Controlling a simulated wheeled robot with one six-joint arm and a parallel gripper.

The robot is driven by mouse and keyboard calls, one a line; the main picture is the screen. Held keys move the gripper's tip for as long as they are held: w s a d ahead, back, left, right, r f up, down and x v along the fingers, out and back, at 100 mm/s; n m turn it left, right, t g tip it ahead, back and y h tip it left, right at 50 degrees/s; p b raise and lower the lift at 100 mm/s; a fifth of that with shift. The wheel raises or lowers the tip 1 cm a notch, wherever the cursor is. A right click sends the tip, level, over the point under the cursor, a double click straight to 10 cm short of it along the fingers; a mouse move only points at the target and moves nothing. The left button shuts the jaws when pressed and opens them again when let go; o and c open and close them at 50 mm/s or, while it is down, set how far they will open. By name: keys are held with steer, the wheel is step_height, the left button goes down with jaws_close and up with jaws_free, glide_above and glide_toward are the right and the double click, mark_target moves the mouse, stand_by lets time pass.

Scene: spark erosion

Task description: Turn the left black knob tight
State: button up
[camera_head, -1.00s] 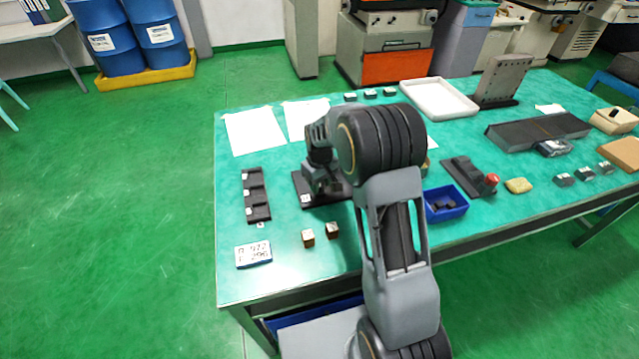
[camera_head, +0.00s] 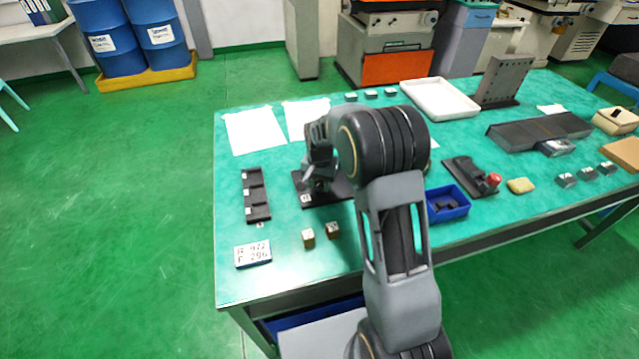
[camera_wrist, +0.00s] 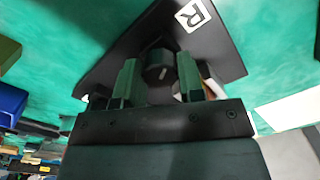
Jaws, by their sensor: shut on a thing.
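A black fixture plate (camera_head: 325,197) lies on the green table, with a small white label at its near left corner. The wrist view shows the plate (camera_wrist: 215,55) with a white tag marked R (camera_wrist: 192,15). A round black knob (camera_wrist: 160,66) with a pale mark on it stands between my fingers. My gripper (camera_wrist: 159,72) is shut on this knob, one finger on each side. In the head view my gripper (camera_head: 314,178) is low over the plate, and my arm hides the knob and the plate's right part. I cannot tell whether another knob stands there.
A black slotted rack (camera_head: 257,196) lies left of the plate. Two small metal blocks (camera_head: 308,238) and a number display (camera_head: 253,253) sit in front. A blue bin (camera_head: 446,204) is to the right. White sheets (camera_head: 254,131) lie behind.

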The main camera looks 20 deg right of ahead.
mark_target(320, 183)
steer(key=m, duration=0.5)
steer(key=shift+m, duration=2.5)
steer(key=o, duration=0.9)
steer(key=shift+r, duration=0.1)
step_height(320, 183, up, 14)
steer(key=shift+f, duration=0.15)
